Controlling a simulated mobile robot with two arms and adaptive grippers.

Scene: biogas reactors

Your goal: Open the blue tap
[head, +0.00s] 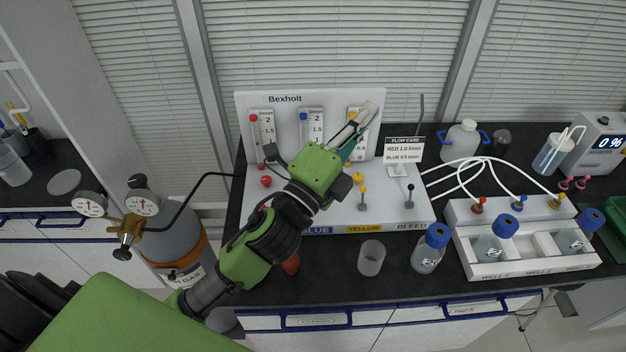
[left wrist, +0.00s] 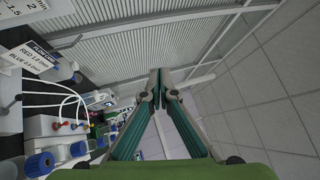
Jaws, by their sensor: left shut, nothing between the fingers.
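The white Bexholt panel (head: 285,108) stands on the black bench with flow tubes marked by red, blue and yellow tops. The blue flow tube (head: 311,128) shows its blue top. On the panel's base are a BLUE label (head: 316,230), a yellow tap (head: 362,196) and a black bleed tap (head: 409,195). The blue tap itself is hidden behind my left arm and gripper. My left gripper (head: 367,113) is over the panel, its fingers shut and empty, pointing up and right in front of the yellow flow tube. Its closed fingertips also show in the left wrist view (left wrist: 158,88).
A flow card (head: 404,150) stands right of my gripper, reading RED 1.0, BLUE 0.5. A glass beaker (head: 371,258) and a blue-capped bottle (head: 431,248) stand in front. A white bottle rack (head: 530,262) with tubes is at right. A gas cylinder (head: 178,235) stands left.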

